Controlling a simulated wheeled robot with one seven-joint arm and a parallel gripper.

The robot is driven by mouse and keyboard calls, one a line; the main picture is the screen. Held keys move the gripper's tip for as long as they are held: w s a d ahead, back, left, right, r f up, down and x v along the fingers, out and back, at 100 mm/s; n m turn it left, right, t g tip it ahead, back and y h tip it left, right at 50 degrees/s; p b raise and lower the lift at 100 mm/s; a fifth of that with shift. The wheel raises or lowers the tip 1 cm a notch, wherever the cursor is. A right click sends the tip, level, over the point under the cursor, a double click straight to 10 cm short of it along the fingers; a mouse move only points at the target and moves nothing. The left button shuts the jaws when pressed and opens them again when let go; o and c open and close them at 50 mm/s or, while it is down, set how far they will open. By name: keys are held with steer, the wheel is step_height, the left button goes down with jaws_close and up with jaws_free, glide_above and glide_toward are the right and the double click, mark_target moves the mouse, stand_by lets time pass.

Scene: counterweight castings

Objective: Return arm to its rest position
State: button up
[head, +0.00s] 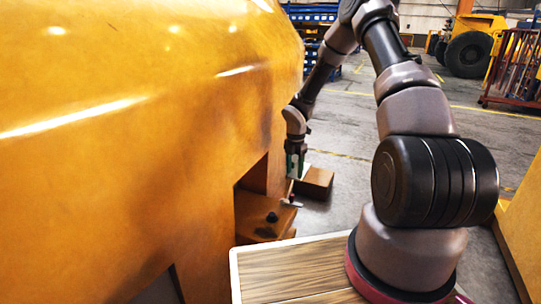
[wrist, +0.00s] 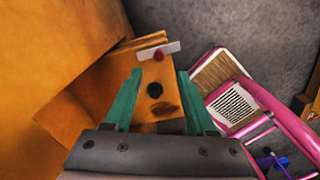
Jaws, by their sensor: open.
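My arm reaches forward over the floor in the head view, beside the large yellow casting (head: 130,140). My gripper (head: 292,178) is at its far end, pointing down over the casting's low orange ledge (head: 262,213). In the wrist view, my gripper's two green fingers (wrist: 159,76) are spread apart with nothing held between them. Beyond them is the ledge (wrist: 115,88) with a dark round hole or knob (wrist: 155,90). A small light grey bar with a red spot (wrist: 158,52) lies at the ledge's end. Whether the fingers touch the ledge is unclear.
A brown block (head: 315,182) sits on the floor just beyond my gripper. A yellow surface (head: 524,225) stands close on the right. Blue shelving (head: 312,15), a yellow vehicle (head: 468,45) and a red rack (head: 515,65) are farther back. Grey floor between is open.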

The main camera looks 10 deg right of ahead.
steer(key=s+d+r+m+t, duration=0.1)
steer(key=s+r+m, duration=0.3)
steer(key=r, duration=0.6)
steer(key=s+r+m+t+h, duration=0.1)
steer(key=s+r+m, duration=0.2)
steer(key=r+m, duration=0.55)
steer(key=s+d+r+m+t, duration=0.1)
steer(key=s+r+m, duration=0.15)
steer(key=r, duration=1.05)
steer(key=s+a+r+m+t+y, duration=0.1)
steer(key=s+r+m+t, duration=0.1)
steer(key=s+r+m, duration=0.4)
steer(key=s+a+r+m+t+y, duration=0.2)
steer(key=s+r+m, duration=0.5)
steer(key=s, duration=0.8)
steer(key=shift+s+a+r+m, duration=0.15)
steer(key=shift+a+m, duration=0.1)
steer(key=shift+m, duration=0.25)
